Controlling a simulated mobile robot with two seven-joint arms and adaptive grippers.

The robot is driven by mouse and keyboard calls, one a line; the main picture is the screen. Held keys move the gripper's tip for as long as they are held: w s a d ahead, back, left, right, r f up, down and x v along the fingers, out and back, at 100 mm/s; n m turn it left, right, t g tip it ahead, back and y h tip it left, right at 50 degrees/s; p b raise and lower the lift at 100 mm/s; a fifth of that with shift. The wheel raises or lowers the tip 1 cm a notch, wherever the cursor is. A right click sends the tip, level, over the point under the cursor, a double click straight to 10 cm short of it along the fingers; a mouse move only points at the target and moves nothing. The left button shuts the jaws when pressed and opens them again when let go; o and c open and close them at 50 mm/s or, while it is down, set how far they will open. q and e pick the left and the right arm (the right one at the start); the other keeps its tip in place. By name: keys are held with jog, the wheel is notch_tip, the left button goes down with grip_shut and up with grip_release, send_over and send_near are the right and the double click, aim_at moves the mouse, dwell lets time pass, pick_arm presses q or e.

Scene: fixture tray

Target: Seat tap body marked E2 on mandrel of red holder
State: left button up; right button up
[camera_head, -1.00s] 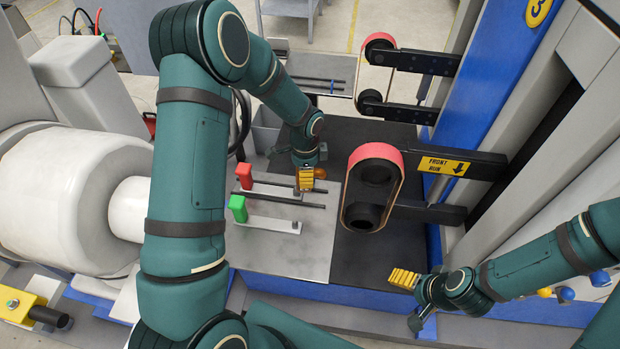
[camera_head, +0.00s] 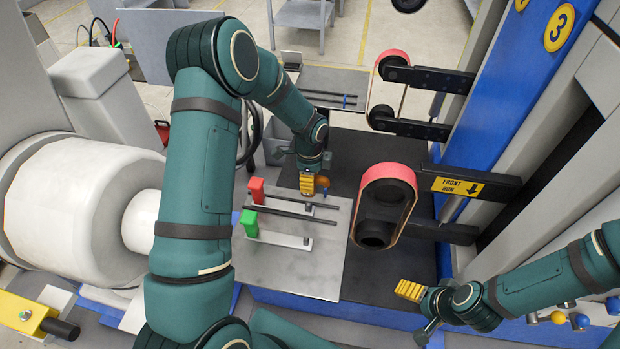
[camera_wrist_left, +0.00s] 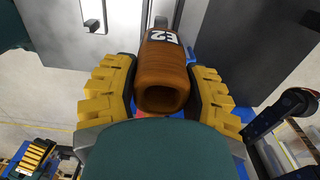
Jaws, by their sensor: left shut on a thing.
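In the left wrist view the tap body (camera_wrist_left: 163,72) sits between the yellow ribbed jaws of my left gripper (camera_wrist_left: 160,92). In the head view my left gripper (camera_head: 308,185) is shut on it, and only a small orange part (camera_head: 322,181) shows. The red holder (camera_head: 257,190) stands on the grey plate with its dark mandrel (camera_head: 305,202) pointing right. The tap body is beyond the mandrel and apart from the red block. My right gripper (camera_head: 411,291) is at lower right, its jaw gap unclear.
A green holder (camera_head: 249,223) with a similar rod is nearer on the plate (camera_head: 300,268). A belt loop with red band (camera_head: 388,174) and black arms rises right of the plate. A second belt loop (camera_head: 393,65) is behind. A large white cylinder (camera_head: 75,205) fills the left.

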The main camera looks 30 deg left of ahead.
pick_arm(q)
jog(key=b, duration=0.4)
send_over(310, 204)
jog(key=shift+f, duration=2.75)
jog(key=shift+f+b, duration=1.7)
jog(key=shift+f, duration=0.3)
jog(key=o, duration=1.4)
jog(key=shift+s, duration=0.1)
notch_tip(310, 204, up, 12)
